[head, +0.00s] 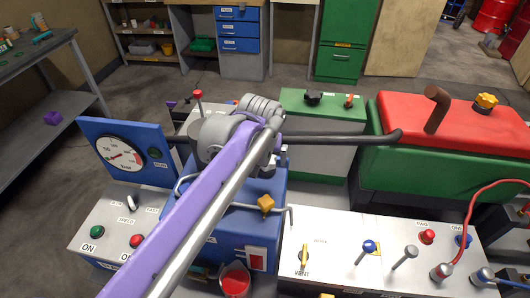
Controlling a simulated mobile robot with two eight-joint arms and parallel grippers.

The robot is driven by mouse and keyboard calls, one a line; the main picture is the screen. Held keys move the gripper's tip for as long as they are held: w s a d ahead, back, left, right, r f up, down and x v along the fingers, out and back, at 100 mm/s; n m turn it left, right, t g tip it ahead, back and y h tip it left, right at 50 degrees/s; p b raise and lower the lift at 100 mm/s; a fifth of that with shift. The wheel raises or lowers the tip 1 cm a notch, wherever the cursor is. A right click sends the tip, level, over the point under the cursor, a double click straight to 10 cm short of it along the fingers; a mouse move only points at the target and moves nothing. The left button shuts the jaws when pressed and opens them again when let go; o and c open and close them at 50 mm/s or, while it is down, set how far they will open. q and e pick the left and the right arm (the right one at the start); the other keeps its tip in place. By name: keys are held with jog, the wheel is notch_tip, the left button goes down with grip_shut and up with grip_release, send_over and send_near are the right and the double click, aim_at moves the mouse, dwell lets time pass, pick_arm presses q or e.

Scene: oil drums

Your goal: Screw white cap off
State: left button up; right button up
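A purple and grey arm (215,190), which looks like my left arm, reaches in from the lower left. Its far end is over a blue machine (232,226) with grey round parts (215,133) on top. I cannot make out the fingers at that end, so whether they are open or shut is unclear. I see no clear white cap; part of the machine top is hidden behind the arm. A small pale piece (283,157) shows just beside the arm's end, but I cannot tell what it is. My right gripper is not in view.
A blue gauge panel (126,153) stands left, above a box with green (97,232) and red buttons. A grey panel with levers (335,250) is at front right. A red-topped green tank (455,120) stands right. Open floor lies behind.

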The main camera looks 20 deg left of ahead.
pick_arm(q)
jog(key=shift+w+f, duration=0.1)
jog(key=shift+f, duration=0.15)
jog(key=c, duration=1.4)
jog(key=n, duration=0.2)
jog(key=n+y+p, duration=0.1)
jog(key=n, duration=0.1)
jog(key=shift+w+d+r+n+g+y, duration=0.1)
jog(key=shift+w+d+n+g+y, duration=0.05)
jog(key=shift+n+g+y, duration=0.2)
jog(key=shift+c, duration=0.2)
jog(key=shift+n+g+y, duration=0.25)
jog(key=shift+n, duration=0.6)
